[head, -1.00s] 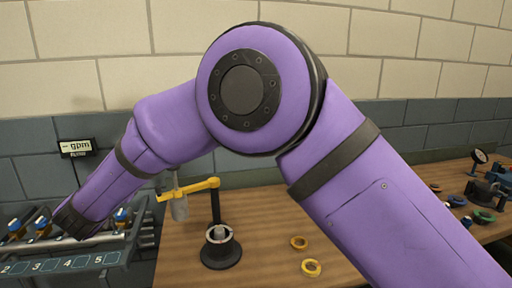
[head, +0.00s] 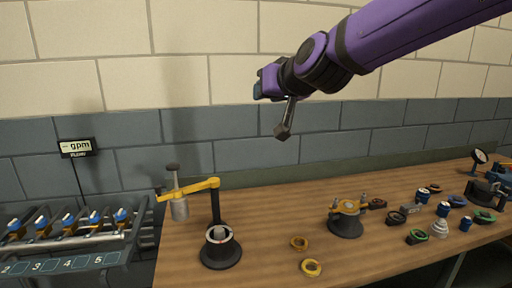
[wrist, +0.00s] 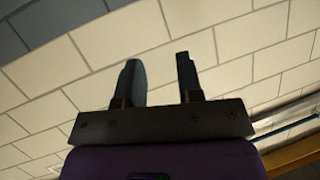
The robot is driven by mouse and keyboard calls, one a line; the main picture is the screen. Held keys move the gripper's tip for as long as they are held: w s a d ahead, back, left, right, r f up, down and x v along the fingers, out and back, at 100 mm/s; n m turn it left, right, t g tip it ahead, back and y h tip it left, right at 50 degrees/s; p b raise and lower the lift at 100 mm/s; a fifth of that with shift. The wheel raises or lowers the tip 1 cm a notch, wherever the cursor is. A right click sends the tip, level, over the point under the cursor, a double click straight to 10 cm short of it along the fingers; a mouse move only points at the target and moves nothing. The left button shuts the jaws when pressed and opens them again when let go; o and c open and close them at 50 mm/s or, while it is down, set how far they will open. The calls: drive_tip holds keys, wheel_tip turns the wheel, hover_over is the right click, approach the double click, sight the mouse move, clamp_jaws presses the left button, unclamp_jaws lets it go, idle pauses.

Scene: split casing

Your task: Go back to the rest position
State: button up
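My purple arm reaches in from the upper right in the head view, held above the bench in front of the wall. My gripper (head: 259,90) is at its left end, small and seen at an angle. A grey rod with a dark block hangs below the wrist. In the wrist view my gripper (wrist: 161,78) shows two dark fingers standing clearly apart, with only the pale brick wall behind them. Nothing is held between them.
The wooden bench (head: 280,215) bears a stand with a yellow arm (head: 205,186), two yellow rings (head: 311,267), a dark fixture (head: 346,222) and several small parts at right. A numbered rack (head: 70,262) is at left. Air around my gripper is clear.

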drive_tip(key=s+d+f+m+g+h, duration=0.1)
drive_tip(key=s+d+f+g+h, duration=0.1)
drive_tip(key=s+d, duration=0.7)
drive_tip(key=s+d+f+m+g+h, duration=0.1)
drive_tip(key=s+d+f+g+h, duration=0.1)
drive_tip(key=s+d+f, duration=0.3)
drive_tip(key=s+d+f+m+g+h, duration=0.1)
drive_tip(key=s+d+f+g+h, duration=0.1)
drive_tip(key=s+d, duration=1.1)
drive_tip(key=shift+s+d+f+m+g, duration=0.35)
drive_tip(key=shift+s+f+g, duration=0.2)
drive_tip(key=shift+f, duration=0.35)
